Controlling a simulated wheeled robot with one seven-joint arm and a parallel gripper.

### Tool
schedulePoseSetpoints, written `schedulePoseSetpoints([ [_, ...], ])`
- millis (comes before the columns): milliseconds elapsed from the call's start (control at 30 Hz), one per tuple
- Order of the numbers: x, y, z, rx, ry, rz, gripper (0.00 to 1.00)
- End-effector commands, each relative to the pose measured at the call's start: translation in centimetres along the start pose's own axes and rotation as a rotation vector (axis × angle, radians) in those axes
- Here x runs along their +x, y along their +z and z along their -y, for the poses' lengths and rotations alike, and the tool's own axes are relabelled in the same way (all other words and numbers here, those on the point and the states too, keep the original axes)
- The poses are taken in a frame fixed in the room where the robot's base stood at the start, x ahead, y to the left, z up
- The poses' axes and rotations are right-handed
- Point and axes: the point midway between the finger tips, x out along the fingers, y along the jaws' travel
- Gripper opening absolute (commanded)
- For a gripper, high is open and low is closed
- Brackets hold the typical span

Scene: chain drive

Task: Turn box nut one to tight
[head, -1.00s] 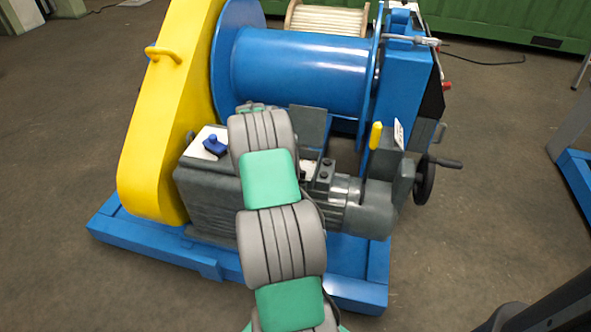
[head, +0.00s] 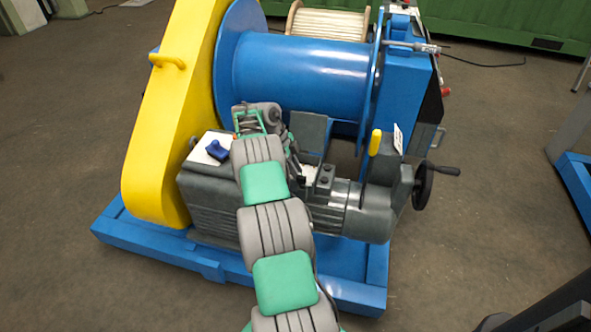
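A small dark box (head: 325,176) with dark round pieces on top sits on the grey motor (head: 345,205), right of my arm. I cannot make out which piece is box nut one, or how tight any nut is. My arm reaches up from the bottom, over the gearbox (head: 207,190), and bends at the drum. My gripper (head: 301,172) seems to point down close to the box's left side. It is small and partly hidden by my own arm, so I cannot tell whether its fingers are open, shut or touching anything.
A tall yellow chain guard (head: 160,130) stands on the left and a blue drum (head: 300,75) behind. A blue handle (head: 217,149) lies on a white plate on the gearbox. A yellow grip (head: 375,142) and a black handwheel (head: 422,187) stand right. The floor around the blue base (head: 350,290) is clear.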

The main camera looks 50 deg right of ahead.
Motion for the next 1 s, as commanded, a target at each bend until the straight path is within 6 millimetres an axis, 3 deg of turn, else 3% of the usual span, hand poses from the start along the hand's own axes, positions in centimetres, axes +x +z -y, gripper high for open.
schedulePoseSetpoints([
  [400, -0.11, -0.41, 0.19, 0.017, -0.001, -0.002, 0.00],
  [433, -0.11, -0.42, 0.19, 0.017, -0.001, -0.002, 0.22],
  [700, -0.14, 0.06, 0.02, 0.007, -0.001, -0.001, 0.44],
  [1000, -0.74, 0.06, 0.05, 0.006, -0.001, -0.001, 0.44],
])
